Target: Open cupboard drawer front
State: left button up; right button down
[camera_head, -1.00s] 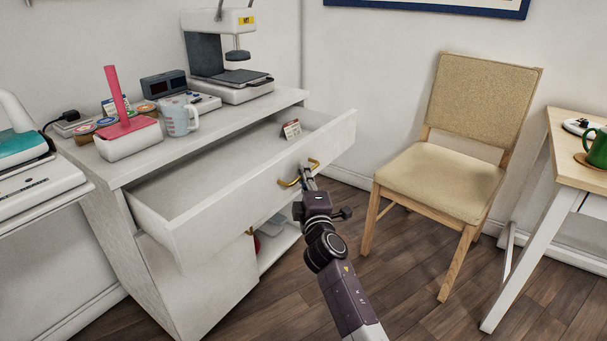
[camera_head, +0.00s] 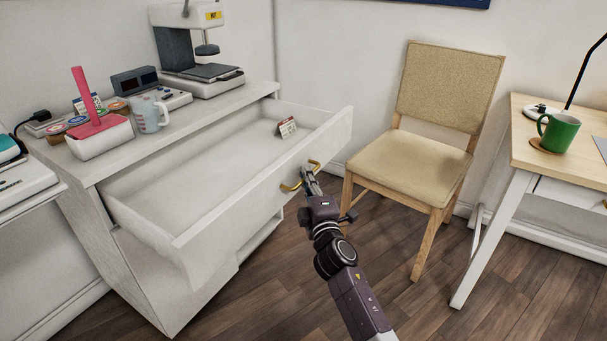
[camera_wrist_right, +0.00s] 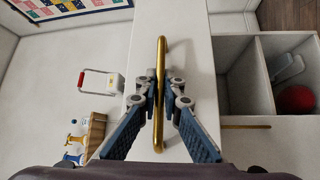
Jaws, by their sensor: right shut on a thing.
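The white cupboard drawer front (camera_head: 240,205) stands well out from the white cabinet (camera_head: 140,270), with the drawer's inside (camera_head: 200,160) in plain view. A curved brass handle (camera_head: 291,187) is fixed to the front. My right gripper (camera_head: 308,178) is shut on this handle. In the right wrist view the brass handle (camera_wrist_right: 161,65) runs between the two blue-padded fingers of the gripper (camera_wrist_right: 158,98). My left gripper is not in view.
A pink-handled item (camera_head: 98,135), a measuring cup (camera_head: 150,114) and a white machine (camera_head: 200,75) stand on the cabinet top. A chair (camera_head: 415,160) and a table with a green mug (camera_head: 560,133) are to the right.

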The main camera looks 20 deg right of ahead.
jog(key=shift+f, duration=0.1)
jog(key=c, duration=2.3)
grip_release()
jog(key=shift+c, duration=0.2)
jog(key=shift+s, duration=0.15)
jog(key=s+a+f, duration=0.1)
jog(key=s, duration=1)
jog(key=shift+s+a+f, duration=0.25)
jog(key=shift+s+a, duration=0.05)
jog(key=shift+a, duration=0.05)
